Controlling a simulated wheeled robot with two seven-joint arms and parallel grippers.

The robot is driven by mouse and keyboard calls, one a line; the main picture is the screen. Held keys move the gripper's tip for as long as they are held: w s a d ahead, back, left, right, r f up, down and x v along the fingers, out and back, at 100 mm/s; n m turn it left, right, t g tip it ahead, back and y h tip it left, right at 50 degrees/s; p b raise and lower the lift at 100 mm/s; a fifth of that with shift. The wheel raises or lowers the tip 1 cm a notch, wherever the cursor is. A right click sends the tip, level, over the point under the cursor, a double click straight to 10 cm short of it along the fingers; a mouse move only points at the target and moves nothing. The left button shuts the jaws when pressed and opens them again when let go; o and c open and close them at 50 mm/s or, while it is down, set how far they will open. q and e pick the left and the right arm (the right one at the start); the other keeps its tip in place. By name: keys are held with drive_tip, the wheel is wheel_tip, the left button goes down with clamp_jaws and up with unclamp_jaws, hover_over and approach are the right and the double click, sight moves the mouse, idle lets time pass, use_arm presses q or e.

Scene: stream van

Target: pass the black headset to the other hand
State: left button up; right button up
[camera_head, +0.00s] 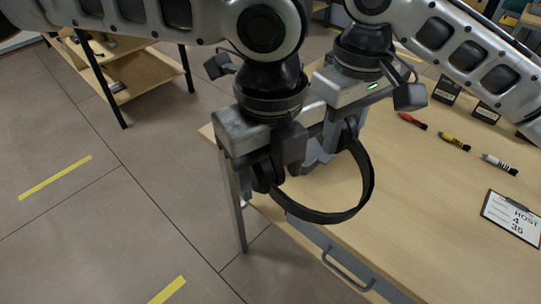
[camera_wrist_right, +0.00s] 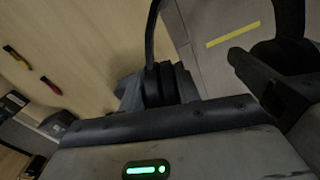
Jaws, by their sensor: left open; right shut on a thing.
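The black headset (camera_head: 360,190) hangs above the near left corner of the table, its headband curving down and to the right. My right gripper (camera_head: 336,124) is shut on the headset near its far ear cup; the exact contact is partly hidden. My left gripper (camera_head: 276,158) is open at the headset's near ear cup (camera_head: 262,176), with its fingers close around or beside it; I cannot tell if they touch. In the right wrist view, the headset's band and ear cup (camera_wrist_right: 162,84) show beyond my right gripper's body, and dark parts of my left gripper (camera_wrist_right: 272,85) show at the right.
A drawer handle (camera_head: 347,272) juts from the table front. Open floor lies left.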

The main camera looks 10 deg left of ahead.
use_arm(q)
drive_tip(key=shift+c, duration=0.4)
drive_tip(key=c, duration=1.1)
drive_tip(key=shift+c, duration=0.4)
use_arm(e)
drive_tip(key=o, duration=1.2)
drive_tip(key=shift+c, duration=0.2)
drive_tip(key=shift+r, duration=0.15)
wheel_tip(320, 180, up, 12)
drive_tip(key=shift+f, duration=0.1)
